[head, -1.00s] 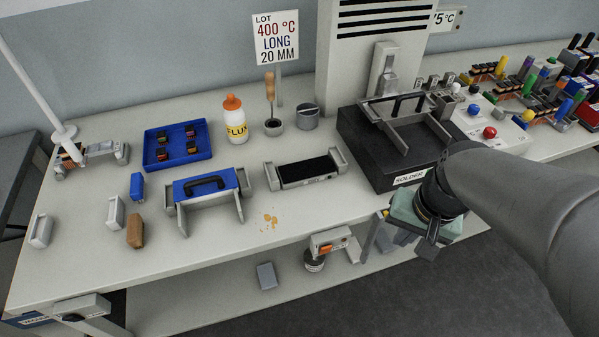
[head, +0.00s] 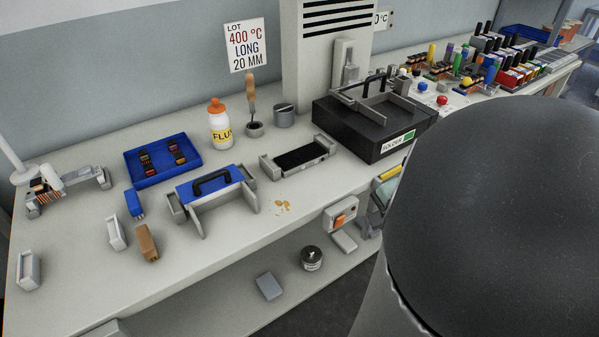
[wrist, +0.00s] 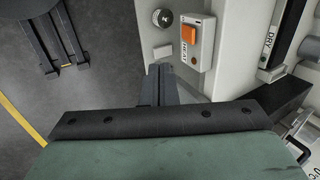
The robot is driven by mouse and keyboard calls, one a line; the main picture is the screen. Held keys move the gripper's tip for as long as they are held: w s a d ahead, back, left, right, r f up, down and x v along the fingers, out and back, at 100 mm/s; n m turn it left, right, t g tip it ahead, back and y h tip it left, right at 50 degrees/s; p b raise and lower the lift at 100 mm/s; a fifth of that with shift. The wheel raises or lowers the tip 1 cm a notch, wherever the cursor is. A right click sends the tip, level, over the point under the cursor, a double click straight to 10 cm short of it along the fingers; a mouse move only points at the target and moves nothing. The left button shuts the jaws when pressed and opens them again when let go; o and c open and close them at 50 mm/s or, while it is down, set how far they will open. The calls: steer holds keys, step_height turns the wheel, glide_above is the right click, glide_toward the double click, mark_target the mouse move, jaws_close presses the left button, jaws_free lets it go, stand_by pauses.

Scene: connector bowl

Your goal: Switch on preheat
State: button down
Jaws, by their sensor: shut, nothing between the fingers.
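The preheat switch is an orange rocker (wrist: 189,33) on a pale box (wrist: 195,48) with a partly readable label ending in HEAT, in the wrist view. In the head view the same box (head: 341,214) hangs at the bench's front edge. My gripper (wrist: 158,72) is shut and empty, its fingertips left of and below the box in the wrist picture, apart from the rocker in the image. Whether the rocker is on cannot be told. In the head view my arm hides most of the gripper.
A black solder unit (head: 370,125) stands on the bench above the switch box.

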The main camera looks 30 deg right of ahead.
mark_target(339, 222)
steer(key=w+a+f+b, duration=0.1)
steer(key=w+f, duration=0.7)
steer(key=shift+w+b, duration=0.2)
steer(key=shift+b, duration=0.1)
steer(key=shift+f, duration=0.1)
